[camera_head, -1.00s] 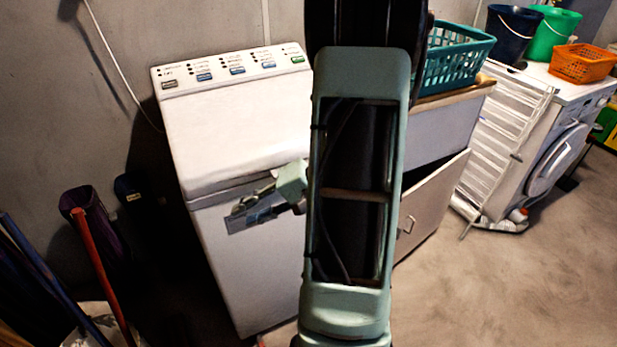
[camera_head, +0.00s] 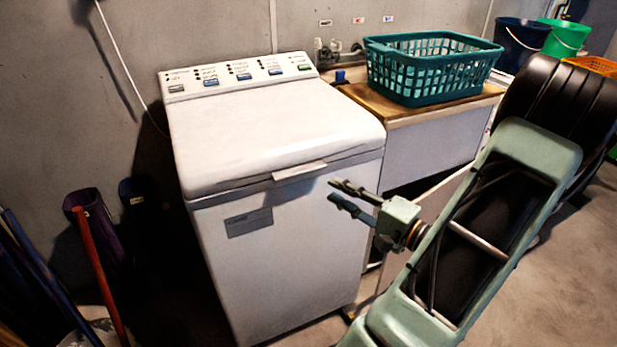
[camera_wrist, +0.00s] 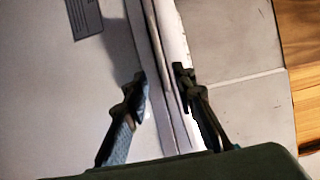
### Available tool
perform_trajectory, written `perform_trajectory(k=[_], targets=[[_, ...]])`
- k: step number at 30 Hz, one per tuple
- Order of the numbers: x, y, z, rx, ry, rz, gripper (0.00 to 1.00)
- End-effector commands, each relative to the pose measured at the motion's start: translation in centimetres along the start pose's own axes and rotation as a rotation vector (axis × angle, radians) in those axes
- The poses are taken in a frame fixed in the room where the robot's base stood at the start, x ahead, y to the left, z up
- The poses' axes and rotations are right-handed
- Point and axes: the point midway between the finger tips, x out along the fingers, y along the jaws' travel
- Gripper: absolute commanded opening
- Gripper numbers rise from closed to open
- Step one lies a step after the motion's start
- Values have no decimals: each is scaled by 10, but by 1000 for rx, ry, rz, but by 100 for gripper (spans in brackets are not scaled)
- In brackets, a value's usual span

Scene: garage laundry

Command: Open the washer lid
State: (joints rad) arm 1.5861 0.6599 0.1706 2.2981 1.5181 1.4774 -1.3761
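The white washer (camera_head: 290,260) stands at centre left with its lid (camera_head: 270,125) down. A pale handle (camera_head: 299,171) sits at the middle of the lid's front edge. My gripper (camera_head: 333,190) is in front of the washer's upper right front, just right of and below the handle. In the wrist view my gripper (camera_wrist: 160,80) has its fingers apart. The washer's front with its grey label (camera_wrist: 85,18) is at left there, and the lid's edge seam runs between the fingers in the picture. I cannot tell whether either finger touches it.
A teal basket (camera_head: 430,75) rests on a wooden-topped cabinet (camera_head: 400,112) right of the washer. Blue (camera_head: 520,45) and green (camera_head: 565,38) buckets stand at the back right. A red pole (camera_head: 97,275) leans at left. Bare floor (camera_head: 545,290) lies at right.

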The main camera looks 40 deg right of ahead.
Motion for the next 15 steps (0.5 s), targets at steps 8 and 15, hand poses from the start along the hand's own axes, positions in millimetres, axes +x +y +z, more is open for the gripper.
perform_trajectory(k=[8, 15], targets=[[51, 0, 2, 0, -7, 0, 25], [88, 1, 1, -1, -4, 1, 25]])
